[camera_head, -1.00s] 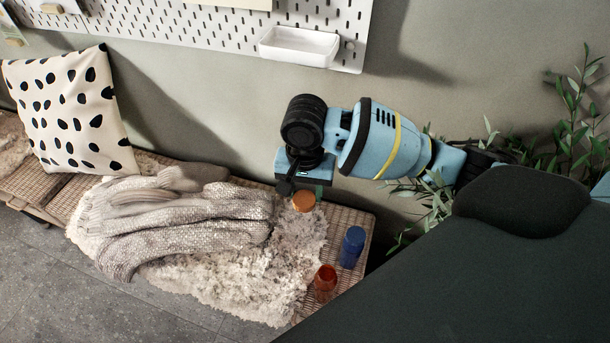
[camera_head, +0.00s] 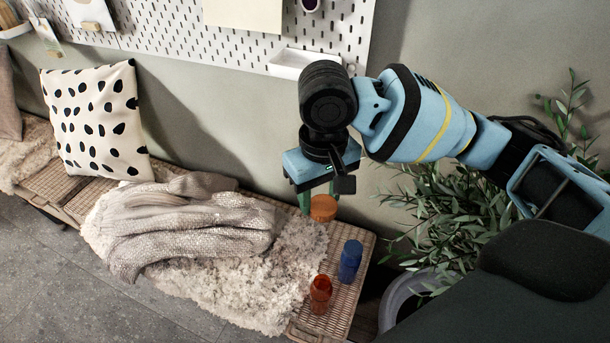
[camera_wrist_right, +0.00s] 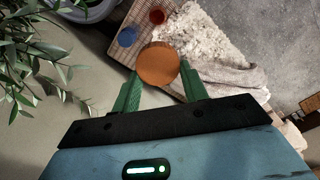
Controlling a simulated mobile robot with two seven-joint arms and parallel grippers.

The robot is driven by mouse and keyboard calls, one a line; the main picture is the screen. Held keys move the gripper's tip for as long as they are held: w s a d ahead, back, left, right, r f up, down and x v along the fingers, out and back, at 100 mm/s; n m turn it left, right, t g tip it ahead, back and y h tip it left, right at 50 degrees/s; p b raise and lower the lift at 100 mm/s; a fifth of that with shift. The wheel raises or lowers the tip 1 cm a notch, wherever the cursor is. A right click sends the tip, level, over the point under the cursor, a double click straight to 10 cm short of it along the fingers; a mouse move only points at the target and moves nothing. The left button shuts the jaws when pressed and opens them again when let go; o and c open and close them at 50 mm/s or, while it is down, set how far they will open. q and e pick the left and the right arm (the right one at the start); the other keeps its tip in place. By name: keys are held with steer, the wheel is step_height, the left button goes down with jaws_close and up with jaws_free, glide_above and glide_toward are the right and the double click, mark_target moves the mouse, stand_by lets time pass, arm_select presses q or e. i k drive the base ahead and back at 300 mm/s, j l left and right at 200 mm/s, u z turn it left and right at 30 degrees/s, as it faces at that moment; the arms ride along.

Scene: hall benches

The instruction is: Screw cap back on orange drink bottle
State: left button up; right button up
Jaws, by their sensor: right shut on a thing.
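The cap and this bottle are apart. My left gripper is not in view.
A blue bottle (camera_head: 350,262) stands close behind and right of the orange-red one. A shaggy fleece (camera_head: 265,290) and a knitted throw (camera_head: 180,230) cover the bench left of them. A potted plant (camera_head: 440,225) stands at right; a pegboard (camera_head: 220,40) hangs behind.

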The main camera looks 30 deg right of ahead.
mark_target(322, 290)
steer(key=k+l+z, duration=0.1)
steer(key=k+z, duration=0.25)
steer(key=k+l+z, duration=0.1)
steer(key=z, duration=0.25)
steer(key=k+l+z, duration=0.2)
steer(key=z, duration=0.15)
